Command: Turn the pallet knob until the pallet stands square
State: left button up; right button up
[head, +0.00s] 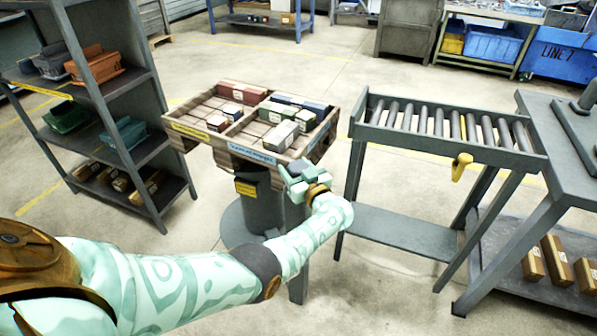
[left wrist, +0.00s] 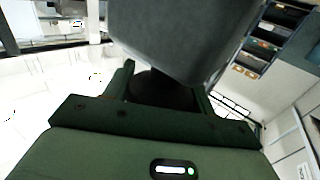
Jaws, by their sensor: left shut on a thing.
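The wooden pallet (head: 205,108) sits on a grey pedestal (head: 262,210), holding several red, blue, green and grey boxes. Its front edge slopes more steeply in the picture than the roller conveyor's edge, so it looks turned. My left gripper (head: 293,172) is at the pallet's near right corner, just below the rim. In the left wrist view, the gripper (left wrist: 163,92) has its fingers on both sides of a dark round knob (left wrist: 155,86), under a large grey block. My right gripper is not in view.
A roller conveyor (head: 440,122) with a yellow handle (head: 460,167) stands right of the pallet, with a gap between. A grey shelf (head: 110,90) with bins is close on the left. A grey bench (head: 570,150) stands far right.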

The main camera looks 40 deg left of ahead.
pick_arm(q)
jog(key=g, duration=0.1)
jog(key=n+g+y+b, duration=0.1)
jog(key=shift+s+f+n+g, duration=0.1)
jog(key=shift+f+n+g, duration=0.1)
jog(key=shift+n+g, duration=0.1)
jog(key=shift+r+n+g+b, duration=0.15)
jog(key=shift+n+g+b, duration=0.25)
jog(key=shift+b, duration=0.15)
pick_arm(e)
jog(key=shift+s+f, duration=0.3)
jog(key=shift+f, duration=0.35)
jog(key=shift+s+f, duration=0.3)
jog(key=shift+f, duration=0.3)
pick_arm(q)
jog(key=shift+r, duration=0.1)
jog(key=shift+a, duration=0.1)
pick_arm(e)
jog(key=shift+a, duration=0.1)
pick_arm(q)
jog(key=o, duration=1)
jog(key=v, duration=1.6)
jog(key=shift+f, duration=0.2)
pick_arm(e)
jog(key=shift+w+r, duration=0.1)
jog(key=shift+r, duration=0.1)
